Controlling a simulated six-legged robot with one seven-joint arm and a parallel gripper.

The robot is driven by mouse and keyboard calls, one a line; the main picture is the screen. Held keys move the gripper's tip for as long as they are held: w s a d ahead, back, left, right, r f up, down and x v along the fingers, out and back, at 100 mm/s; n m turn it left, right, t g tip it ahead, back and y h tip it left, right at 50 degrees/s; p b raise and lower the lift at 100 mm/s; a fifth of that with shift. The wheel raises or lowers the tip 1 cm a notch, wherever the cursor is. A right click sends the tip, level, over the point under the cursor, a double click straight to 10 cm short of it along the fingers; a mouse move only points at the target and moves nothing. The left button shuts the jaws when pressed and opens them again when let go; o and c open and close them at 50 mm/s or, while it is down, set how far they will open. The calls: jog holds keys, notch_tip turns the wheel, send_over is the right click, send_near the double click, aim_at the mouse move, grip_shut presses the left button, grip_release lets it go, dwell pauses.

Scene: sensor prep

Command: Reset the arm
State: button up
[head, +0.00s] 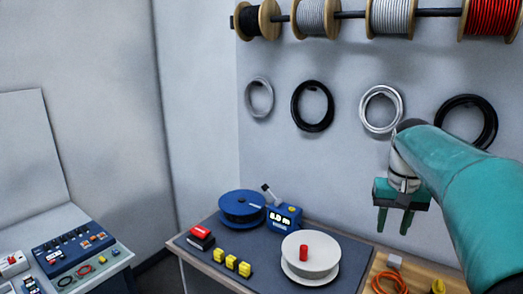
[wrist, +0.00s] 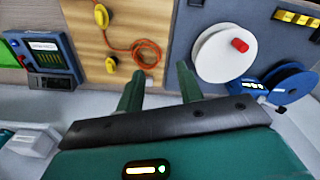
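My gripper (head: 395,221) hangs at the end of my teal arm on the right of the head view, fingers pointing down. It is raised above the table and to the right of the white spool. In the wrist view my gripper (wrist: 160,85) shows two green fingers spread apart with nothing between them. The gripper is open and empty and touches nothing that I can see.
On the table (head: 205,265) are a white spool (head: 310,262) with a red knob, a blue spool (head: 242,207), a blue meter (head: 283,218) and yellow blocks (head: 231,262). An orange cable (wrist: 135,50) lies on the wooden part. Cable coils (head: 312,106) hang on the wall behind.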

jog(key=s+a+f+n+t, duration=0.1)
jog(key=s+a+f+t, duration=0.1)
jog(key=s+a+f, duration=0.2)
jog(key=s+a+f+n+t, duration=0.2)
jog(key=s+a+f, duration=0.2)
jog(key=s+a, duration=0.6)
jog(key=s, duration=0.7)
jog(key=shift+t, duration=0.4)
